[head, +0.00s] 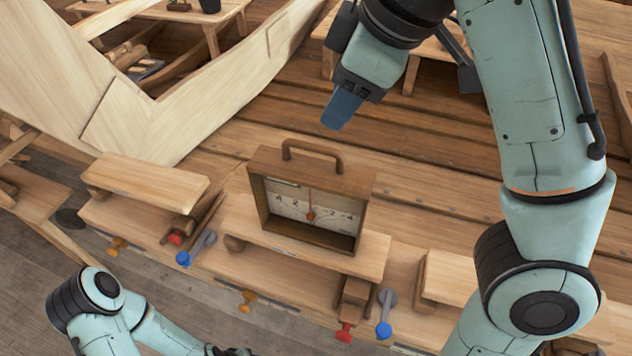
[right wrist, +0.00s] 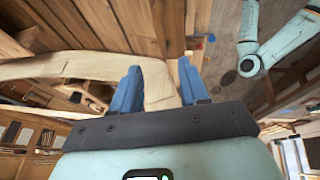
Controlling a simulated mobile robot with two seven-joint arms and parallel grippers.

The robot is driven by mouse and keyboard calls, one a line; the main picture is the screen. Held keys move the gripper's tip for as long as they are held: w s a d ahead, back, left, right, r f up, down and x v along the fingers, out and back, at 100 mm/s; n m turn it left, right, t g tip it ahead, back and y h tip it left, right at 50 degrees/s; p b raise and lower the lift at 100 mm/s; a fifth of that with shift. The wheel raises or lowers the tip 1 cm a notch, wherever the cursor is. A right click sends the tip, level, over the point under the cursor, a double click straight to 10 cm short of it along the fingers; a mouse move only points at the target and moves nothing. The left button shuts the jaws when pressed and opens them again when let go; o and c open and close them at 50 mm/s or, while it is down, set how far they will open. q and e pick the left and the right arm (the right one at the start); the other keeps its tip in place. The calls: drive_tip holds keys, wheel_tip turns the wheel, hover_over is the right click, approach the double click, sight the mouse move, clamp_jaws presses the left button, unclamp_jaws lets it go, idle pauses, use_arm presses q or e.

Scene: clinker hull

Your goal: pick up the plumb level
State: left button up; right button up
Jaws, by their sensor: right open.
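The plumb level (head: 362,187) is a brown wooden box frame with a carrying handle (head: 312,149) on top, a pale scale and a red needle inside. It stands upright on a light wooden bench board (head: 365,262) in the middle of the head view. My right gripper (head: 341,110) is above and behind it, apart from it. In the right wrist view its blue fingers (right wrist: 160,82) are spread with nothing held between them. I cannot make out the level in that view. My left arm is at the bottom left of the head view, its gripper mostly cut off by the bottom edge.
Clamps with blue (head: 383,330) and red (head: 344,333) ends line the bench front. Another raised board (head: 150,180) is to the left of the level, and one (head: 450,278) to the right. The pale hull timber (head: 200,90) rises behind at left. The planks behind the level are clear.

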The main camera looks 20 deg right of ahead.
sight(315, 146)
drive_tip(key=x, duration=0.7)
drive_tip(key=shift+s+a+f, duration=0.2)
drive_tip(key=shift+f, duration=0.25)
drive_tip(key=shift+x, duration=2.65)
drive_tip(key=shift+w+d, duration=0.15)
drive_tip(key=shift+d, duration=0.1)
clamp_jaws()
drive_tip(key=shift+r, duration=0.1)
